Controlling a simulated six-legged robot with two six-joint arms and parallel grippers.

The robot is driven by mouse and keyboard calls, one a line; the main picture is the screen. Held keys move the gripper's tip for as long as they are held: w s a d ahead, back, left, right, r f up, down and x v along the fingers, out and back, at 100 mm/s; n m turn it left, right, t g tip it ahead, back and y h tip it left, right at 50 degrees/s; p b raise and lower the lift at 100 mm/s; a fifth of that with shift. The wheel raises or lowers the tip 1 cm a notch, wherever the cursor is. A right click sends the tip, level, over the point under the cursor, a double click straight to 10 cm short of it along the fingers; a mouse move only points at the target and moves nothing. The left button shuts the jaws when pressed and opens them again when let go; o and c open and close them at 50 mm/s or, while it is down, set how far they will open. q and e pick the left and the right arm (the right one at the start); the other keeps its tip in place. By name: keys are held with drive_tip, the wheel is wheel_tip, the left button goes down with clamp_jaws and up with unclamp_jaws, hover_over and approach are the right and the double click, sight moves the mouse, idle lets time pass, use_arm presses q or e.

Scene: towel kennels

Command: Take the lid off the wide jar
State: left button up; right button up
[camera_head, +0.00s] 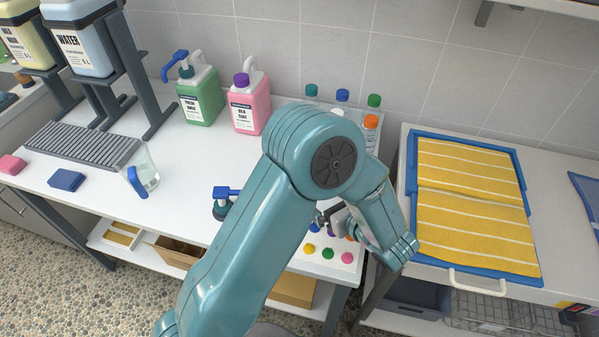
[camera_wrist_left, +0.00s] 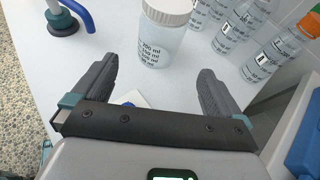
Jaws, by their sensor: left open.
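The wide jar (camera_wrist_left: 158,45) is clear with dark millilitre marks and stands upright on the white counter in the left wrist view. Its white ribbed lid (camera_wrist_left: 168,10) sits on top, cut by the upper picture edge. My left gripper (camera_wrist_left: 158,80) is open and empty, with the jar beyond and between its two fingers, apart from them. In the head view the left gripper (camera_head: 335,218) is small and partly covered by my own arm, which also hides much of the counter around it. My right gripper is in neither view.
Several clear bottles (camera_wrist_left: 240,22) stand close behind the jar, one with an orange cap (camera_wrist_left: 309,24). A blue-handled pump (camera_wrist_left: 65,22) stands left. Coloured caps (camera_head: 327,252) lie at the counter's front. A blue tray (camera_head: 412,200) with yellow towels is at right.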

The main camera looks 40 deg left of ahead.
use_arm(q)
drive_tip(key=x, duration=0.7)
drive_tip(key=shift+a+f+p, duration=0.25)
drive_tip(key=shift+p, duration=0.05)
drive_tip(key=shift+w+a+f, duration=0.1)
drive_tip(key=shift+w+a, duration=0.05)
drive_tip(key=shift+a, duration=0.1)
drive_tip(key=p+x, duration=0.1)
drive_tip(key=x, duration=0.3)
drive_tip(key=shift+a, duration=0.35)
drive_tip(key=shift+w+a+f, duration=0.1)
drive_tip(key=c, duration=0.9)
